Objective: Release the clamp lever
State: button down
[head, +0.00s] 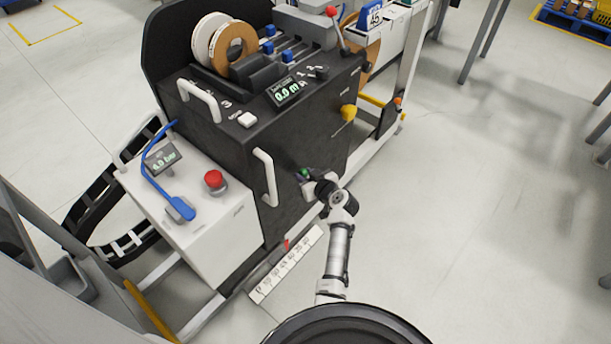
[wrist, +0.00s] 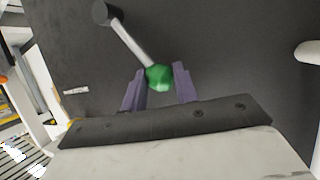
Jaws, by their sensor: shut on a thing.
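A lever with a green ball knob (wrist: 158,78) and a pale metal shaft (wrist: 130,42) sticks out from the dark side panel of the machine. Its dark round pivot (wrist: 104,12) is at the upper left of the wrist view. My gripper (wrist: 159,70) is shut on the green knob, with one purple-grey finger on either side. In the head view the green knob (head: 305,172) shows small at the front of my gripper (head: 309,181), low on the machine's side. The fingers partly hide the lever there. Another lever with a red knob (head: 332,10) stands on top.
The black machine (head: 225,155) has white handles (head: 265,177) and a yellow-orange knob (head: 348,112) on its side. A white cabinet (head: 215,240) with a red button (head: 213,179) stands at the left. The floor to the right is clear (head: 460,210).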

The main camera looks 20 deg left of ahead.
aim_at(310, 158)
jog(key=shift+w+d+r+m+g, duration=0.2)
jog(key=shift+w+r+m+g, duration=0.1)
jog(key=shift+w, duration=0.2)
jog(key=shift+w+d+r+m+g, duration=0.15)
jog(key=shift+w+m+g, duration=0.15)
jog(key=shift+w, duration=0.15)
jog(key=shift+w+d+r+m+g+b, duration=0.1)
jog(key=shift+w+d+m+g+b, duration=0.1)
jog(key=shift+w+m+g+b, duration=0.3)
jog(key=shift+w+d+r+m+g+b, duration=0.1)
jog(key=shift+w+d+m+g+b, duration=0.2)
jog(key=shift+w, duration=0.35)
jog(key=w+m+g+b, duration=0.1)
jog(key=w+d+m+y+b, duration=0.1)
jog(key=w+b, duration=0.1)
jog(key=shift+f+g, duration=0.2)
jog(key=shift+g, duration=0.2)
jog(key=shift+w+d+f+m+g+y+b, duration=0.15)
jog(key=shift+w+m+g+b, duration=0.25)
jog(key=shift+b, duration=0.4)
jog(key=shift+w+d+f+m+g+y+b, duration=0.1)
jog(key=shift+w+d+m+g+y+b, duration=0.1)
jog(key=shift+w+m+b, duration=0.45)
jog(key=shift+w+d+f+m+g+y+b, duration=0.15)
jog(key=shift+w+g+b, duration=0.2)
jog(key=shift+b, duration=0.6)
jog(key=c, duration=1.1)
grip_release()
